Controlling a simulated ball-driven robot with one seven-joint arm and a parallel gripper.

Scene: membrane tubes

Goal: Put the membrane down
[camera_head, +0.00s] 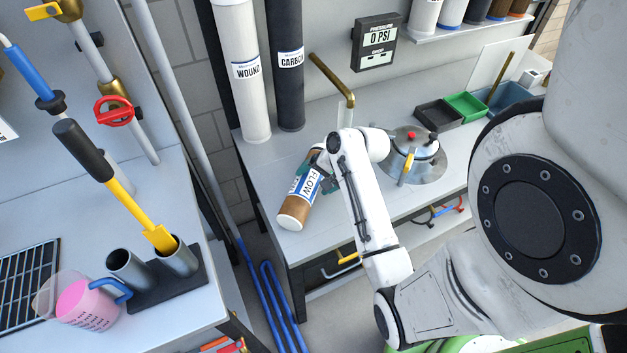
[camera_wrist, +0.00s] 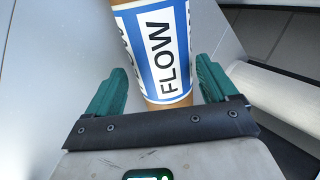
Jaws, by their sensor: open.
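In the wrist view the membrane (camera_wrist: 160,45) lies between the two green fingers of my gripper (camera_wrist: 160,72). The fingers are spread, with a gap on both sides of the tube. The membrane's far end is cut off in that view.
Upright WOUND (camera_head: 245,95) and CARBON (camera_head: 288,80) tubes stand behind on the bench (camera_head: 262,160). A metal vessel (camera_head: 415,155) stands to the right, with black and green trays (camera_head: 465,106) beyond. A separate left table holds a pink jug (camera_head: 85,303) and a tube stand (camera_head: 150,292).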

